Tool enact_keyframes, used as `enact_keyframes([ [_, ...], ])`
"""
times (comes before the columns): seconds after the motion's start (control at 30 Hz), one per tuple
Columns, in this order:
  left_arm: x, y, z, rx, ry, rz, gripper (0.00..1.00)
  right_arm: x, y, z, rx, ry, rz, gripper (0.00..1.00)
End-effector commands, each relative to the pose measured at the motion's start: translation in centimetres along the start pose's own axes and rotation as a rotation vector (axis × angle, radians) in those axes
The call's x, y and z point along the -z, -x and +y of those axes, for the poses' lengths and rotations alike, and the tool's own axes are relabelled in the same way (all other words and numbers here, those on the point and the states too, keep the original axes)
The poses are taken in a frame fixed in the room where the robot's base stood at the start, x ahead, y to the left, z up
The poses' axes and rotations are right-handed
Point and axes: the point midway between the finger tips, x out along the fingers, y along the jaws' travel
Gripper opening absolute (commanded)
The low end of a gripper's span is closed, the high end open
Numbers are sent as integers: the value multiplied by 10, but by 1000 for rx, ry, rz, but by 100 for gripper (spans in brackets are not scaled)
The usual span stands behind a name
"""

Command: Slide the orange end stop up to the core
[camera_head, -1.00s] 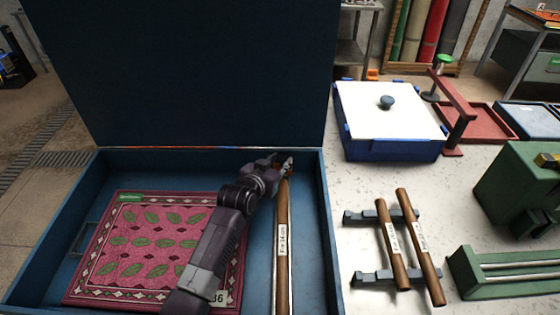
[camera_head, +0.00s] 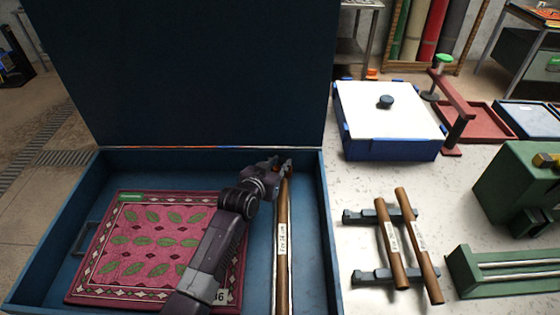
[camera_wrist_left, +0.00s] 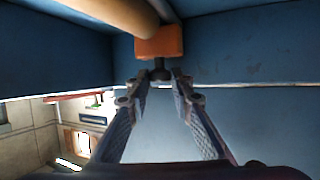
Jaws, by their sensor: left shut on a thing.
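The orange end stop (camera_wrist_left: 160,42) is a block with a dark knob below it in the left wrist view. My left gripper (camera_wrist_left: 160,77) is shut on this knob, its fingertips on either side. The core (camera_head: 282,240) is a long brown rod with a white label, lying along the right side of the blue case. Its end also shows in the left wrist view (camera_wrist_left: 118,14), close to or against the end stop; I cannot tell if they touch. In the head view my left gripper (camera_head: 284,165) is at the core's far end and largely hides the end stop.
A folded pink rug (camera_head: 150,240) lies left of the core in the blue case (camera_head: 325,240). The raised lid (camera_head: 200,70) stands behind. Two more brown rods (camera_head: 405,235) rest on grey supports to the right. A blue box (camera_head: 390,145) with a white lid stands beyond.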

Motion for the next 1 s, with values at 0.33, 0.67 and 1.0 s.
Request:
enact_keyframes([
  [0.33, -7, 7, 4, -3, 1, -7, 0, -10, 8, 0, 1, 0, -14, 40],
  [0.67, -6, 7, 4, -2, 1, -6, 27, 0, 8, 0, 0, -1, 0, 40],
  [1.0, -7, 33, 4, -2, 2, -7, 27, -2, 8, -1, 1, -2, -3, 40],
])
